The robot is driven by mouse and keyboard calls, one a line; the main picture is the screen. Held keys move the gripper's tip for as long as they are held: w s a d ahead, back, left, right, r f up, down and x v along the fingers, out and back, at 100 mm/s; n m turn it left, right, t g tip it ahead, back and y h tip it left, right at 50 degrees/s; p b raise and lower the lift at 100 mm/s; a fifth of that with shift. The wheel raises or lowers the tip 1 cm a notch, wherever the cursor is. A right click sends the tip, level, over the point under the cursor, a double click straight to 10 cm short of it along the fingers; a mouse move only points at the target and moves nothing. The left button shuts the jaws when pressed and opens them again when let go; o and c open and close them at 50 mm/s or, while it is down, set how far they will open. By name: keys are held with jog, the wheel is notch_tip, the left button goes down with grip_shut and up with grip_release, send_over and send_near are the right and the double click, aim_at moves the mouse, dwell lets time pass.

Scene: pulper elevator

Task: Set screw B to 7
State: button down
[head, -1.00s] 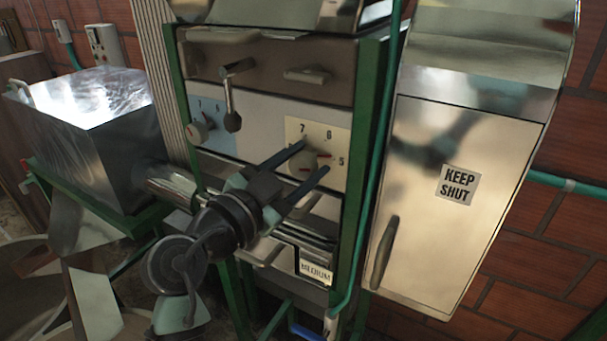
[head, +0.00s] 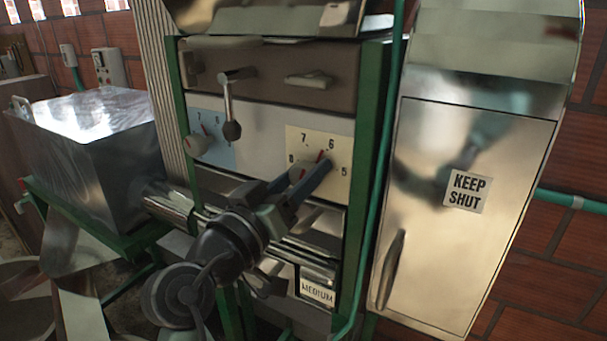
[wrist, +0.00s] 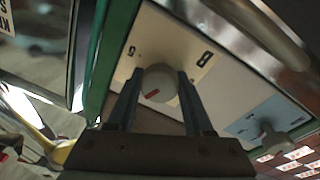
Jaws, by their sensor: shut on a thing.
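Screw B is a pale round knob on the cream numbered plate (head: 340,185), at the right of the machine's front. The plate shows 8, 7, 6 and 5 around it in the head view. The knob's red mark (head: 321,156) points up and right, between 7 and 6 and nearer 6. My gripper (head: 310,174) is shut on the knob from below and hides much of it. In the wrist view the fingers grip both sides of the knob (wrist: 158,84), with its red mark facing me. A large letter, apparently B, shows beside it on the plate.
A second knob (head: 198,145) sits on a blue numbered plate to the left. A hanging lever (head: 231,105) is above. Below is a drawer front marked MEDIUM (head: 316,290). A KEEP SHUT door (head: 430,240) stands right, beyond a green pipe (head: 385,150).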

jog(key=n+y+p, duration=0.1)
jog(key=n+p, duration=0.1)
jog(key=n, duration=0.4)
jog(key=shift+t, duration=0.4)
jog(key=shift+n+y+p, duration=0.4)
jog(key=shift+n+p, duration=1.2)
jog(key=shift+n, duration=1)
jog(key=shift+c, duration=1.5)
grip_release()
